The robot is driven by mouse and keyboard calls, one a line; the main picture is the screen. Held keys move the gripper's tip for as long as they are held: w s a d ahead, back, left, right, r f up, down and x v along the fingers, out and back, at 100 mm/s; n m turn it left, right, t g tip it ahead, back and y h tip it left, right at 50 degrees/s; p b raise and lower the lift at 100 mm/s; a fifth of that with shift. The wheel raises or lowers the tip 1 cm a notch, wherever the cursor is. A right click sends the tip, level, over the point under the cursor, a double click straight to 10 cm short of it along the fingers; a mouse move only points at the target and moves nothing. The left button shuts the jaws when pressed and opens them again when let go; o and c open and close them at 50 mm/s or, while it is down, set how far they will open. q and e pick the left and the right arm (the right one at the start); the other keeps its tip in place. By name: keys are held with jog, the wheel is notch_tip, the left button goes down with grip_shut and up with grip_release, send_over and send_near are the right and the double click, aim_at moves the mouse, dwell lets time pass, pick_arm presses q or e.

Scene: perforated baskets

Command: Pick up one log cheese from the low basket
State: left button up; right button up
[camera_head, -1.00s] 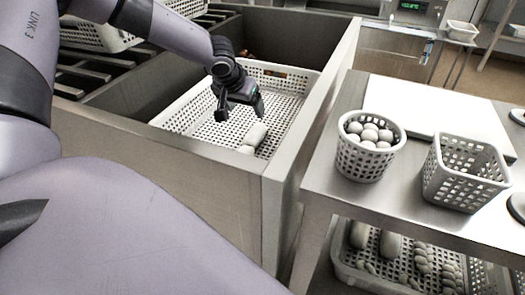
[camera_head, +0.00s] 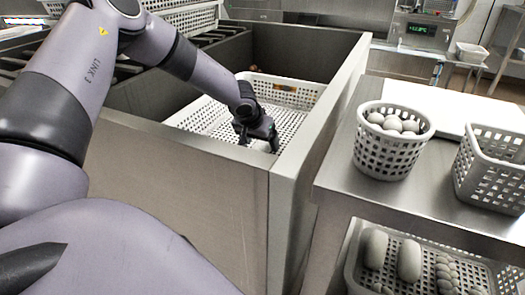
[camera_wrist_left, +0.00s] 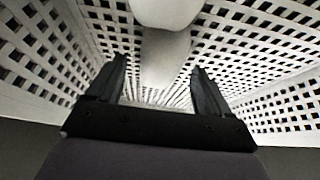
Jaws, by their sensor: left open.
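The low basket (camera_head: 300,97) is a white perforated tray inside a deep steel bin. My left gripper (camera_head: 259,144) reaches down into its near end, just behind the bin's front wall. In the left wrist view, a pale log cheese (camera_wrist_left: 164,62) lies between the two open fingers (camera_wrist_left: 160,85), with no clear contact on either side. Another pale rounded piece (camera_wrist_left: 166,10) adjoins it at the top of that view. My right gripper is not in view.
The steel bin's front wall (camera_head: 215,185) and right wall (camera_head: 320,115) rise around the basket. On the right, a steel table holds a round basket of pale balls (camera_head: 390,155) and an empty square basket (camera_head: 490,175). A lower basket (camera_head: 355,255) holds more pale pieces.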

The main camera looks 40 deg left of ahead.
pick_arm(q)
jog(key=shift+w+f, duration=0.2)
jog(key=shift+f, duration=0.2)
jog(key=c, duration=1.3)
jog(key=shift+o, duration=0.2)
jog(key=shift+r, duration=0.15)
